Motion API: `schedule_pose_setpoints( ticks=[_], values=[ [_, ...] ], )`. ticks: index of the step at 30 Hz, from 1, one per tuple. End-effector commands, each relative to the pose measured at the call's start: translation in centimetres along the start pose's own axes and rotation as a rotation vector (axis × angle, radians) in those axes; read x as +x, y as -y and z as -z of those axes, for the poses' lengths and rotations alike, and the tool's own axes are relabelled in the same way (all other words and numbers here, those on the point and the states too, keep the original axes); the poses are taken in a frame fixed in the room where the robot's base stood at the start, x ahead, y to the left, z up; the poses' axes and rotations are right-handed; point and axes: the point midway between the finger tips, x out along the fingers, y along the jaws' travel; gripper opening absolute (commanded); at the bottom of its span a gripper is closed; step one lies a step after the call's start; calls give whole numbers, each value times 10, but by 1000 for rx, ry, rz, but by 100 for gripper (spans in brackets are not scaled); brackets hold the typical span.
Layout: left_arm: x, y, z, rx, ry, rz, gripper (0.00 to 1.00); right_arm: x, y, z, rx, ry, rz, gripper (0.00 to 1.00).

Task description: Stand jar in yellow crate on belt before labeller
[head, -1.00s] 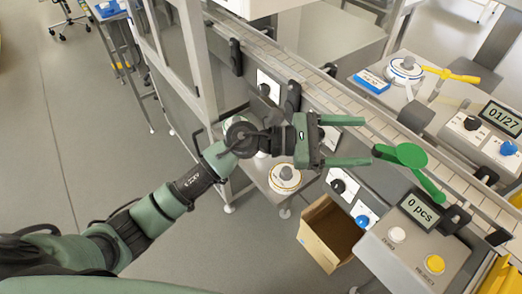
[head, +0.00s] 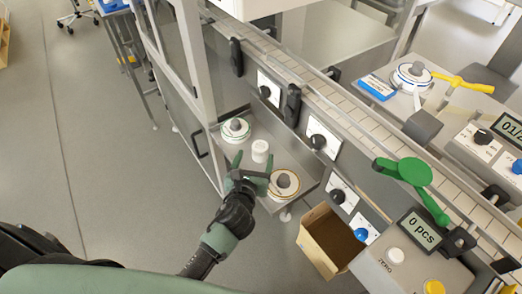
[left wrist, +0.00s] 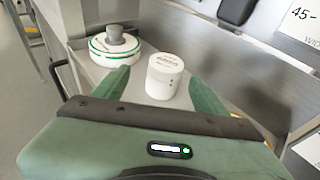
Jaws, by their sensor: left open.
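A small white lidded jar (head: 260,151) stands upright on a metal side shelf (head: 259,120) below the conveyor belt (head: 352,110). My left gripper (head: 254,164) is open at the shelf, pointing at the jar. In the left wrist view the jar (left wrist: 165,76) shows between the tips of the two green fingers (left wrist: 160,82), with gaps on both sides; I cannot tell how deep it sits between them. No yellow crate can be made out for certain; only a yellow edge (head: 508,289) shows at the bottom right corner. My right gripper is not in view.
A green-rimmed reel (head: 236,130) and a gold-rimmed reel (head: 284,184) flank the jar on the shelf. An open cardboard box (head: 326,240) stands right of the shelf. A counter panel reading "0 pcs" (head: 423,232) and a green lever (head: 412,172) are at the right.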

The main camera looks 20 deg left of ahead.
Motion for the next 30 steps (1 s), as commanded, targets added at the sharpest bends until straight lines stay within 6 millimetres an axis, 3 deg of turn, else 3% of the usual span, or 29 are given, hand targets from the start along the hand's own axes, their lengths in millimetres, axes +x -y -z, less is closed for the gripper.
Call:
schedule_pose_setpoints(
  ticks=[10, 20, 27, 30],
  values=[
    [48, 7, -3, -2, 2, 2, 72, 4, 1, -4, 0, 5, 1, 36],
    [55, 7, -3, 0, 2, 3, 72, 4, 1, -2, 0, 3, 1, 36],
    [55, 7, -3, 0, 2, 3, 6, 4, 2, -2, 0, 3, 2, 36],
    [55, 7, -4, 0, 3, 3, 0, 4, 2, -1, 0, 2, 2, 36]
  ],
)
